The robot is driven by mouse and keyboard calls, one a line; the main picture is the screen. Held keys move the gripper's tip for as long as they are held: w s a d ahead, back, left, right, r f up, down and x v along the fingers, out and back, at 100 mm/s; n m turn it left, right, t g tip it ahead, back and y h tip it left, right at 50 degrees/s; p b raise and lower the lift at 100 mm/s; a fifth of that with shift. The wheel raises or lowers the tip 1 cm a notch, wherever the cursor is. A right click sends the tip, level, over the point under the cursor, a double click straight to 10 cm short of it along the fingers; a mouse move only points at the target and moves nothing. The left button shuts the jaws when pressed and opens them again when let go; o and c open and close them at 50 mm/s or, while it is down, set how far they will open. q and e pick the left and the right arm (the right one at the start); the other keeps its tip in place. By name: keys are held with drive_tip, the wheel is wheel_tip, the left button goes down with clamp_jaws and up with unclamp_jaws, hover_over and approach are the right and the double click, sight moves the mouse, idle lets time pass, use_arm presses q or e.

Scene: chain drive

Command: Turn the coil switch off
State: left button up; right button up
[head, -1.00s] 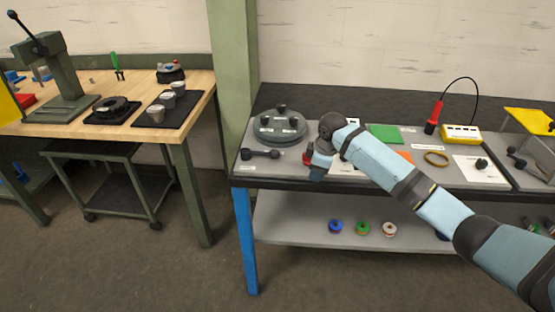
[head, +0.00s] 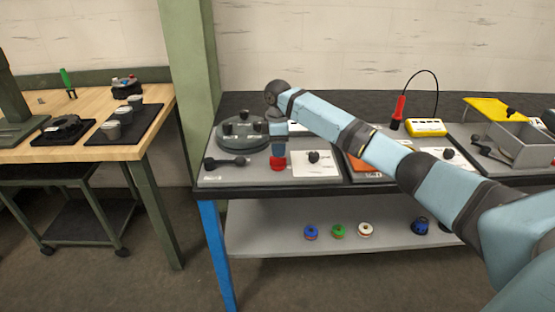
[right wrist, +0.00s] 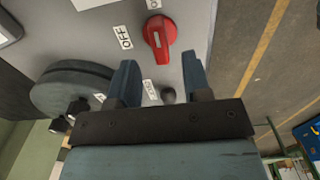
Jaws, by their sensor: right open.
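The coil switch is a red rotary knob (right wrist: 160,38) with a pale mark on its face, mounted on a grey surface. An OFF label (right wrist: 123,37) sits to its left in the right wrist view. I cannot tell which setting the knob points at. In the head view the red knob (head: 277,164) shows just below my right gripper (head: 278,147). In the right wrist view my right gripper (right wrist: 159,62) is open and empty. Its two fingers are apart, with the knob just beyond the tips, in line with the gap. My left gripper is not in view.
A round grey plate with black knobs (head: 243,132) stands left of the switch, with a dark handle (head: 226,161) in front. A white card (head: 316,170) lies to the right. A grey bin (head: 525,152) and yellow box (head: 426,127) stand farther right.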

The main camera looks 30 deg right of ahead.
sight(278, 161)
drive_tip(key=shift+f, duration=2.3)
clamp_jaws()
